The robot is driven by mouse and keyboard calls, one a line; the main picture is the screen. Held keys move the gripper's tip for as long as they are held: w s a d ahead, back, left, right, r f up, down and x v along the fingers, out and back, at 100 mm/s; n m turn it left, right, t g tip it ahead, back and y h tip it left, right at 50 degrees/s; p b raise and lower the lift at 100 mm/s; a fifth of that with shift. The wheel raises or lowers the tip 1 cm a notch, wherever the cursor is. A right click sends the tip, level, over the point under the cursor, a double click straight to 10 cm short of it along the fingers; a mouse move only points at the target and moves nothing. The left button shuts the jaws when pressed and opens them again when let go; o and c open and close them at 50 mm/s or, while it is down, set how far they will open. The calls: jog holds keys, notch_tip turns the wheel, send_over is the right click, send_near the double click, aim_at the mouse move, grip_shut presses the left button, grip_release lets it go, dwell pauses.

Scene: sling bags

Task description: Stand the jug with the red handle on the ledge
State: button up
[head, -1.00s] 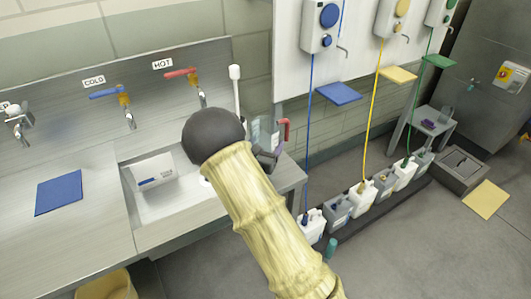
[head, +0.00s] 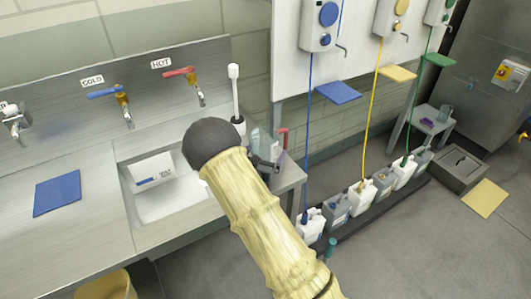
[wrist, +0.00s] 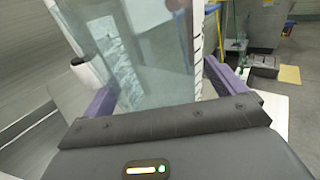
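The clear jug with the red handle (head: 283,138) stands out at the right end of the sink counter in the head view, partly hidden by my arm. In the wrist view the clear jug (wrist: 140,50) fills the space between my purple fingers, with scale marks on its side. My gripper (head: 268,163) is shut on the jug. The handle is not clear in the wrist view. Small ledges stick out under the dispensers: blue (head: 338,92), yellow (head: 398,74) and green (head: 438,61). I cannot tell whether the jug touches the counter.
A white box (head: 155,172) lies tilted in the sink (head: 180,205). Several canisters (head: 360,195) line the floor rack. Another jug (head: 445,113) is on a small table (head: 425,122). A blue cloth (head: 57,193) lies on the counter.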

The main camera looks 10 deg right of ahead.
jog(key=shift+s+a+r, duration=0.1)
jog(key=shift+s+a, duration=0.05)
jog(key=shift+a, duration=0.05)
jog(key=shift+d+r, duration=0.1)
jog(key=shift+d, duration=0.05)
jog(key=b+v, duration=0.1)
jog(key=v, duration=1.1)
